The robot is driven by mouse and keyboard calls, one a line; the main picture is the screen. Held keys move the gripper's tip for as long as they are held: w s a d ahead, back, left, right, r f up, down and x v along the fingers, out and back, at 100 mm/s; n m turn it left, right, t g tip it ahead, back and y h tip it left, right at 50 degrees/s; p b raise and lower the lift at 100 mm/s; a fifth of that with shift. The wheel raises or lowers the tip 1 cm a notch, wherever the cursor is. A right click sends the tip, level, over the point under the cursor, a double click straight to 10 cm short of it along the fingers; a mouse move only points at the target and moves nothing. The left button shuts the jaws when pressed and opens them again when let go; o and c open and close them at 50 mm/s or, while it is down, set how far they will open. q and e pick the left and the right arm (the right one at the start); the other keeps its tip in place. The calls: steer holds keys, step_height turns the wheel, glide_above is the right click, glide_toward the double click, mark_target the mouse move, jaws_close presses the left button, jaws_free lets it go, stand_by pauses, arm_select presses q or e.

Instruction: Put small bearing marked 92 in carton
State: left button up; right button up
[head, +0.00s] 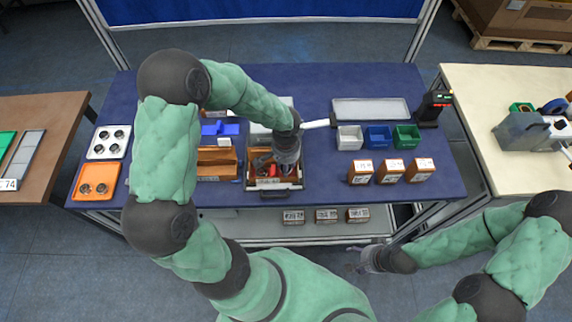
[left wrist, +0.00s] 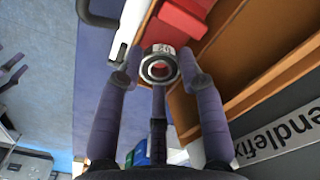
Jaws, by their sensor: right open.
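In the left wrist view a small dark-and-silver bearing (left wrist: 159,66) sits between the fingertips of my left gripper (left wrist: 160,72), which look closed around its rim. Its printed mark is too small to read surely. In the head view my left gripper (head: 286,160) points down over an open brown box (head: 262,184) holding red items; the bearing cannot be made out there. Brown walls of a box (left wrist: 250,60) fill the right of the wrist view. Which box is the carton is unclear. My right gripper (head: 366,260) is open and empty, low in front of the table.
An orange tray (head: 96,195) with two bearings and a white tray (head: 96,155) with several stand at left. Another open brown box (head: 232,172) is left of my gripper. White, blue (head: 378,137) and green bins and three small labelled boxes (head: 391,172) stand at right.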

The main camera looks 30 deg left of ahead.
arm_select(q)
steer(key=o, duration=0.4)
steer(key=shift+f, duration=0.15)
steer(key=shift+c, duration=0.2)
steer(key=shift+r+p, duration=0.6)
step_height(320, 180, up, 12)
steer(key=p, duration=0.2)
